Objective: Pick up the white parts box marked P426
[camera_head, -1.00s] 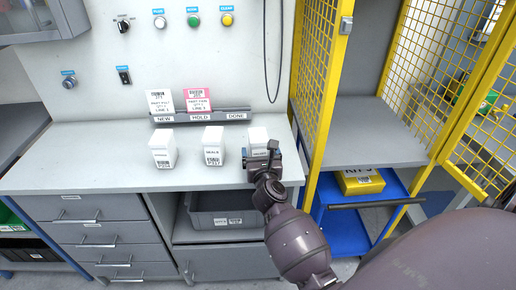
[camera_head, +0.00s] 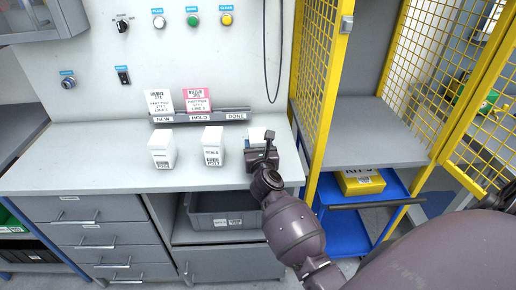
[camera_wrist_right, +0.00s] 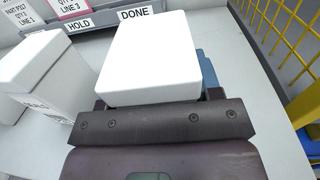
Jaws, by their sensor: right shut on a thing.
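Three white boxes are in a row on the grey workbench. The rightmost white box (camera_head: 256,134) is in my right gripper (camera_head: 262,150), which is shut on it. In the right wrist view the box's blank white top (camera_wrist_right: 150,58) fills the middle, just beyond the gripper. Its front marking is hidden, so I cannot read P426 there. I cannot tell whether it is clear of the bench. The middle box (camera_head: 213,146) and left box (camera_head: 162,150) stand upright with printed labels, apart from my gripper. My left gripper is not in view.
Behind the boxes is a rack (camera_head: 200,117) labelled NEW, HOLD and DONE, holding a white and a pink card. A yellow mesh cabinet (camera_head: 318,80) rises close on the right. A grey bin (camera_head: 222,205) sits below the bench. The bench's left part is clear.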

